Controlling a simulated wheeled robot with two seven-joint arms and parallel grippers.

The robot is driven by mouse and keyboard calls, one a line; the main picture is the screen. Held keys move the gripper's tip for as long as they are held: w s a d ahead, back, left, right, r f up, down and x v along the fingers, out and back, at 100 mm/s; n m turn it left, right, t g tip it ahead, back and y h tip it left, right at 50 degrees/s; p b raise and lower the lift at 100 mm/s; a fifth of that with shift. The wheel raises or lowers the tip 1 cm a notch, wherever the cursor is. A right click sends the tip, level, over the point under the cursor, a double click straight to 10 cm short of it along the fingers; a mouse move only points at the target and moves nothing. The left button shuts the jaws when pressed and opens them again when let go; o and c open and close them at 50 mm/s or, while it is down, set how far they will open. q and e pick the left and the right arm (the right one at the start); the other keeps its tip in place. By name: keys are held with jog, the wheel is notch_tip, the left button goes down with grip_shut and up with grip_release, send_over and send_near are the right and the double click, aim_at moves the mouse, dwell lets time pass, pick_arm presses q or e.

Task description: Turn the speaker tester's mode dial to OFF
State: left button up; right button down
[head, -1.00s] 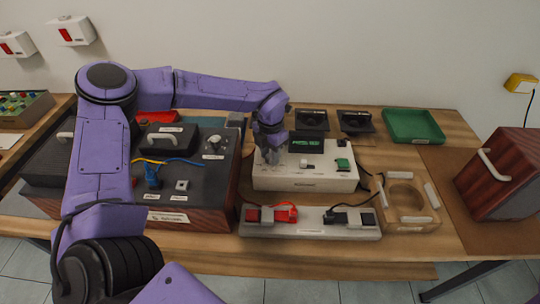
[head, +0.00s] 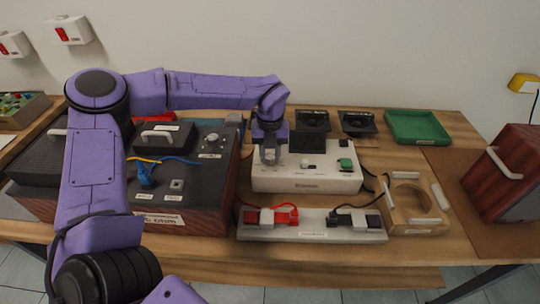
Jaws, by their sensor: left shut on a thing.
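My left gripper (head: 270,158) points down over the tester's left end. It is shut on the mode dial, which its fingers mostly hide. I cannot read the dial's markings or pointer. My right gripper is not in view.
A dark box with wood sides (head: 183,222) stands close left of the tester. A white strip with red and black clips (head: 312,232) lies in front. Right are a wooden ring fixture (head: 415,222), a green tray (head: 416,124) and a wooden speaker cabinet (head: 503,180). Two black speakers (head: 312,119) (head: 357,121) lie behind.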

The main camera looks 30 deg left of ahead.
aim_at(270, 156)
pick_arm(q)
jog(key=shift+n, duration=0.4)
jog(key=o, duration=1)
jog(key=shift+o, duration=0.2)
jog(key=shift+r, duration=0.15)
notch_tip(270, 156, up, 10)
jog(key=b, duration=0.1)
jog(key=shift+r, duration=0.15)
